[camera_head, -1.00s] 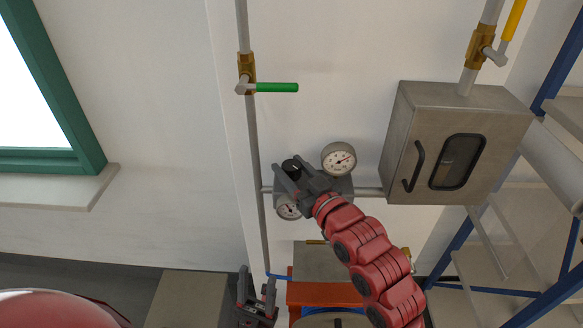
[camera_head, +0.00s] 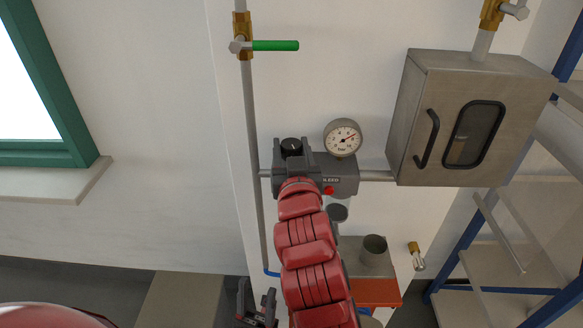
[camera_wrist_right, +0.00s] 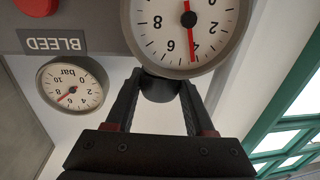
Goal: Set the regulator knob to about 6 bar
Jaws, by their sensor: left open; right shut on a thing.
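The black regulator knob (camera_head: 291,146) sits on the grey regulator body (camera_head: 345,172) on the wall pipe. My right gripper (camera_head: 290,155) is shut on the knob; the wrist view shows its two fingers (camera_wrist_right: 160,92) either side of the dark knob end. A large gauge (camera_wrist_right: 187,30) shows upside down above the fingers, its needle at about 4 bar. My arm hides this gauge in the head view. A second gauge (camera_head: 342,138) reads between 6 and 8 bar, and shows in the wrist view (camera_wrist_right: 72,88). My left gripper (camera_head: 258,305) is open and empty, low in the head view.
A red button (camera_head: 328,190) sits below the BLEED label, close to my right arm. A steel box (camera_head: 435,130) with a handle is to the right. A green-handled valve (camera_head: 270,45) is on the pipe above. A blue-framed shelf (camera_head: 500,262) stands at the right.

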